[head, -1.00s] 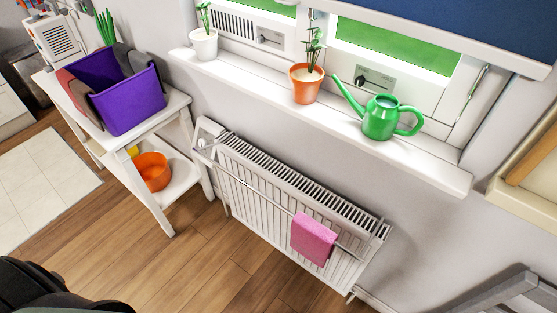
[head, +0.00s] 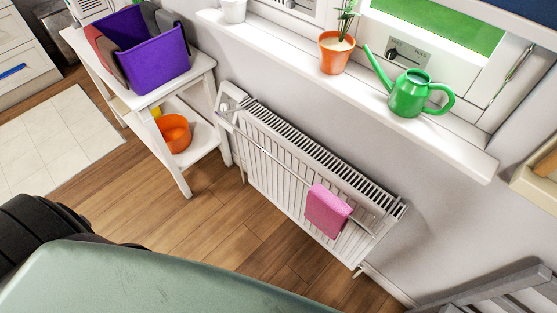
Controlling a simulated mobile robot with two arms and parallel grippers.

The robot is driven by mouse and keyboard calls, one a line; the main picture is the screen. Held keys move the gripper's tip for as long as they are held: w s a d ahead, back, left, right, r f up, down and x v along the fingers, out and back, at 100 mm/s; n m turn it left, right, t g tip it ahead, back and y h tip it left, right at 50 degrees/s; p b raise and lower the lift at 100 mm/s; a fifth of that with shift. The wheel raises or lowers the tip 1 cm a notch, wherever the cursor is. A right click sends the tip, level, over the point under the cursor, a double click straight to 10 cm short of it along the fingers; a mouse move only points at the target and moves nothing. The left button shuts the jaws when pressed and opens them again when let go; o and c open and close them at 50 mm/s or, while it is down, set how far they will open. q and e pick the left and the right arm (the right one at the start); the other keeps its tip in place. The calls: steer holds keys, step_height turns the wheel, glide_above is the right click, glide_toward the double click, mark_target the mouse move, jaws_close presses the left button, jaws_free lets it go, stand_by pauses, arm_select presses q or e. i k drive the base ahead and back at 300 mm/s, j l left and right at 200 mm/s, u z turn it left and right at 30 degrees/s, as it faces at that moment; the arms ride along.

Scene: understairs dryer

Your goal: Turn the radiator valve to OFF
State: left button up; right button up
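The white radiator (head: 290,165) hangs on the wall below the window sill, in the middle of the head view. A small round pale knob (head: 224,107), which looks like the valve, is at its upper left end. Its marking and setting are too small to read. A pink cloth (head: 327,211) hangs over the rail along the radiator's front. Neither of my grippers shows in the view, so I cannot tell how they stand relative to the valve.
Left of the radiator is a white shelf table (head: 196,77) with a purple bin (head: 150,55) and an orange bowl (head: 174,132). A green watering can (head: 409,94) and an orange pot (head: 335,55) stand on the sill (head: 300,68). The wooden floor (head: 225,215) before the radiator looks clear.

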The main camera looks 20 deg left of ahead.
mark_target(224, 107)
steer(key=i+j+z, duration=0.1)
steer(key=j, duration=0.85)
steer(key=i+j, duration=0.1)
steer(key=j, duration=0.9)
steer(key=z, duration=0.05)
